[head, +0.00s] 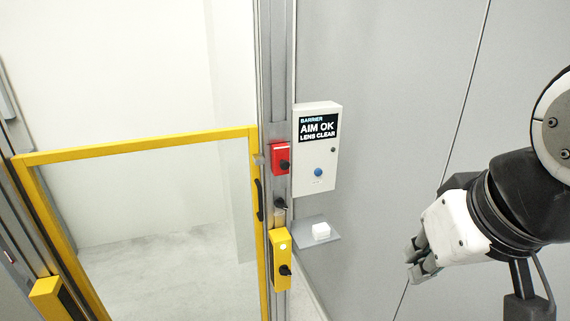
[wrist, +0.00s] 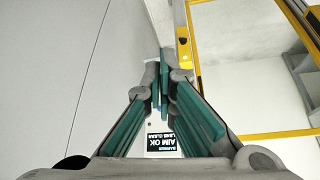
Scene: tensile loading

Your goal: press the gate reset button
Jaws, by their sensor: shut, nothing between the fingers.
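A yellow box (head: 281,262) on the grey gate post carries a small pale round button (head: 283,246) and a black knob; no reset label is readable. It also shows in the wrist view, beyond my fingers (wrist: 183,48). A white barrier box (head: 328,150) on the wall has a blue button (head: 318,172) and a display reading "AIM OK, LENS CLEAR". My gripper (head: 417,262) is shut and empty, to the right of both boxes and apart from them. In the wrist view its fingers (wrist: 164,75) come together and partly cover the barrier box (wrist: 163,143).
A yellow-framed gate (head: 140,147) stands left of the post. A red box (head: 280,158) with a black knob sits higher on the post. A small grey shelf (head: 301,236) holding a white block (head: 321,231) juts out below the barrier box. The grey wall (head: 400,110) is otherwise bare.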

